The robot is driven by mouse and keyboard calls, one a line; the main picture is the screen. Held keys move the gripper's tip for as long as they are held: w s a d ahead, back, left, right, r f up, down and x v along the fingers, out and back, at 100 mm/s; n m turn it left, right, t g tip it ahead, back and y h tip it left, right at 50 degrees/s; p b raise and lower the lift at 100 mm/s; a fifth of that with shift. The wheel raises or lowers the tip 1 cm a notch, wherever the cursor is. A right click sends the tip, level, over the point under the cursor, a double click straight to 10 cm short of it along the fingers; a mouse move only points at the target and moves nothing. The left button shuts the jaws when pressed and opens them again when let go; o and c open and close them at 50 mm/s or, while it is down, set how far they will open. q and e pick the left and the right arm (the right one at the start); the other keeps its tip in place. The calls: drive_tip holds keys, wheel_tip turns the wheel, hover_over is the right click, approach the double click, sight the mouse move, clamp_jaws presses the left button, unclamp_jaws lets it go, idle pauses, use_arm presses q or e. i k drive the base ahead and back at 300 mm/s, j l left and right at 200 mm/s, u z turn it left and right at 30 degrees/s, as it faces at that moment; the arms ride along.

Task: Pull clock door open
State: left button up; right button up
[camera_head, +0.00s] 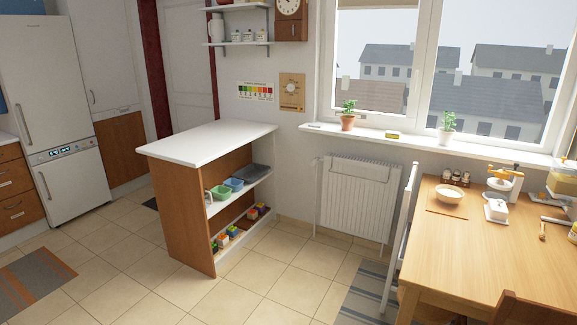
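A wooden wall clock (291,30) hangs high on the back wall, left of the window. Its pale round face shows at the top edge of the view, and the top of the clock is cut off. Below the face is a brown wooden lower part. The door looks closed, but it is too small to be sure. Neither of my grippers is in view.
A white-topped island (208,142) with shelves stands below the clock and to its left. A radiator (356,200) is under the window sill (430,143). A wooden table (480,255) fills the right.

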sight(287, 30)
drive_tip(key=i+l+u, duration=0.1)
drive_tip(key=i+u, duration=0.35)
drive_tip(key=i, duration=1.8)
